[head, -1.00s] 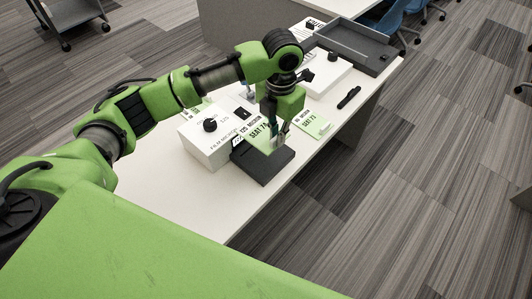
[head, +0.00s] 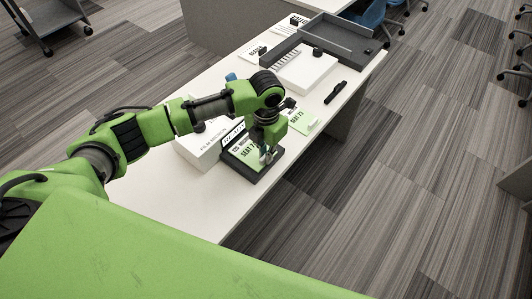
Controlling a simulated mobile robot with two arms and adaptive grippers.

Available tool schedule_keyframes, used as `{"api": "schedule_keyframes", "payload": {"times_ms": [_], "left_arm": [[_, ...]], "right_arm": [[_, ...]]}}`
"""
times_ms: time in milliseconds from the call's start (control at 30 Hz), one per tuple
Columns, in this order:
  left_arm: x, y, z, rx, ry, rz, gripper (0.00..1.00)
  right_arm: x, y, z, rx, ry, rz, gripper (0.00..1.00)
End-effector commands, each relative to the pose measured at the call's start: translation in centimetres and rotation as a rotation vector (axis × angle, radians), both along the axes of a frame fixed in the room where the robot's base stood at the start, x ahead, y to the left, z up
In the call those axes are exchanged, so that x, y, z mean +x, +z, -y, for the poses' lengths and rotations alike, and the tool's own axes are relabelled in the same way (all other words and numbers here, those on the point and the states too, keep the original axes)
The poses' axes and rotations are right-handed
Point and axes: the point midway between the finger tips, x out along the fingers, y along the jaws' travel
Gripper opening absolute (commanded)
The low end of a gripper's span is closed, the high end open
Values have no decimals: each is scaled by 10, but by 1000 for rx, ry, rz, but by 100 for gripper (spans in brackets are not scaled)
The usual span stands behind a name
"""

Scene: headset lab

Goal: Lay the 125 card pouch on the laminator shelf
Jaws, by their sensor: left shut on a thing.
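A green-and-white card pouch (head: 243,154) with "SEAT" lettering lies flat on or just above the dark laminator shelf (head: 262,177). The number on the pouch is too small to read surely. My left gripper (head: 268,157) is shut on the right end of the pouch, over the shelf, and its fingers hide that end. The white laminator box (head: 196,151), lettered "FILM MICRON", stands directly left of the shelf, partly hidden behind my left forearm. My right gripper is not in view.
Another green-and-white seat card (head: 298,120) lies behind my gripper. A black pen-like object (head: 335,92) lies near the table's right edge. A second white box (head: 306,70) and a grey tray (head: 338,40) stand further back. The near white tabletop (head: 190,205) is clear.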

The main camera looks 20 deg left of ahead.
Motion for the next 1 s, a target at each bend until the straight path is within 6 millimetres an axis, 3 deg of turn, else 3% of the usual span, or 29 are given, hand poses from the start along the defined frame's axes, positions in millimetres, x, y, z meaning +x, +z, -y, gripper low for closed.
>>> {"api": "schedule_keyframes", "payload": {"times_ms": [33,100,133,567,1000], "left_arm": [[0,-2,0,0,0,-1,0],[0,-2,0,0,0,-1,20],[0,-2,0,0,0,-1,24],[0,5,0,0,1,0,24],[1,91,0,0,1,4,24]], "right_arm": [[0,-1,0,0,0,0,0],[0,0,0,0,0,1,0],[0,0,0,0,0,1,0],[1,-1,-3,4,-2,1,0],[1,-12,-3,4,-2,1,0]]}}
